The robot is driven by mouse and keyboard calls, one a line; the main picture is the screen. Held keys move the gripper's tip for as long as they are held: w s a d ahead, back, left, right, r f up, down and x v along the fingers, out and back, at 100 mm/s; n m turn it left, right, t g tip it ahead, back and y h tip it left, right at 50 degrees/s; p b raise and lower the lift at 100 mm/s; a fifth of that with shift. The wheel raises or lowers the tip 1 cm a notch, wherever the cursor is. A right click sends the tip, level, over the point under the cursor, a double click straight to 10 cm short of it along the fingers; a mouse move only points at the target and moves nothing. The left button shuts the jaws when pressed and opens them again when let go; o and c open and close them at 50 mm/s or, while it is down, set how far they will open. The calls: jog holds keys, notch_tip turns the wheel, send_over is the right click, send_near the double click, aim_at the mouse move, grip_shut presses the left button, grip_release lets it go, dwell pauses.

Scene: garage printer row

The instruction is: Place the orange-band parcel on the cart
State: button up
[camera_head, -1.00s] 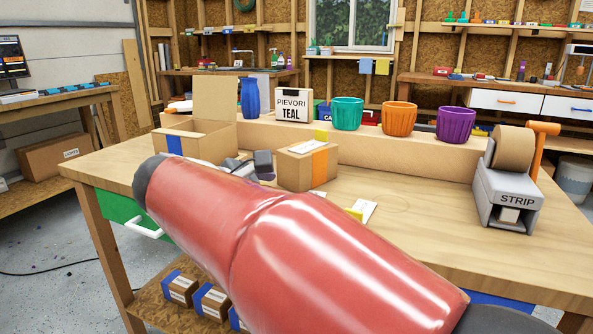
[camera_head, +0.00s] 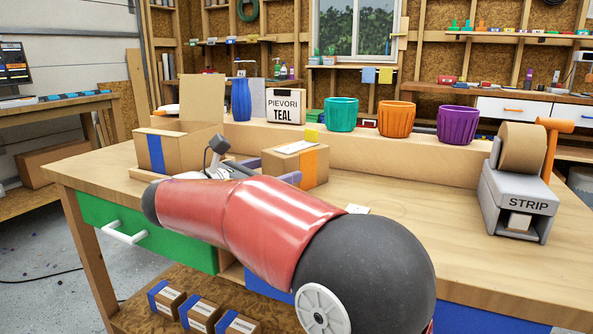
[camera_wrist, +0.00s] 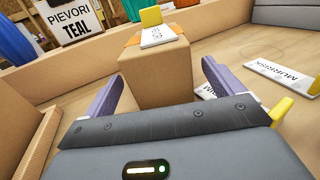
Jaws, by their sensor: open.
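The orange-band parcel (camera_head: 283,167) is a small cardboard box on the workbench, with an orange stripe, a white label and a yellow tab on top. It also shows in the wrist view (camera_wrist: 155,76), straight ahead. My gripper (camera_head: 275,170) is at the parcel's left in the head view, partly hidden by my red arm. In the wrist view, the two purple fingers of my gripper (camera_wrist: 162,74) are spread apart and empty, with the parcel beyond and between them. Whether they touch it I cannot tell. I see no cart in these frames.
An open blue-band box (camera_head: 185,152) stands left of my gripper. A ledge behind holds a blue vase (camera_head: 241,100), a PIEVORI TEAL box (camera_head: 285,106) and three pots. A STRIP tape dispenser (camera_head: 517,200) stands right. Blue-band parcels (camera_head: 200,312) sit on the lower shelf.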

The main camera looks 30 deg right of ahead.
jog(key=shift+x, duration=2.7)
jog(key=shift+c, duration=0.3)
jog(key=c, duration=1.3)
